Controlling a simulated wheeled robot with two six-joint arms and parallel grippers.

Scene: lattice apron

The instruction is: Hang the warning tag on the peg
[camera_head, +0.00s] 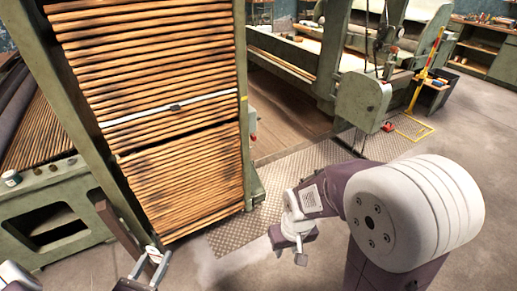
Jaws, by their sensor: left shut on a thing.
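My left gripper (150,262) is low at the left, in front of the foot of the tall slatted rack. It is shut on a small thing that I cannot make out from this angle. A dark brown bar (113,222) slants down just behind it; I cannot tell whether they touch. I cannot pick out the warning tag or the peg for certain. My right gripper (292,245) is over the floor right of the rack, apart from everything; its finger gap is not clear.
The slatted rack (150,60) has a green frame, and a pale strip (170,107) crosses its slats. A green bench (50,205) stands left. Green machinery (360,105) and a yellow stand (425,70) are behind. A metal floor plate (290,175) and bare floor lie right of the rack.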

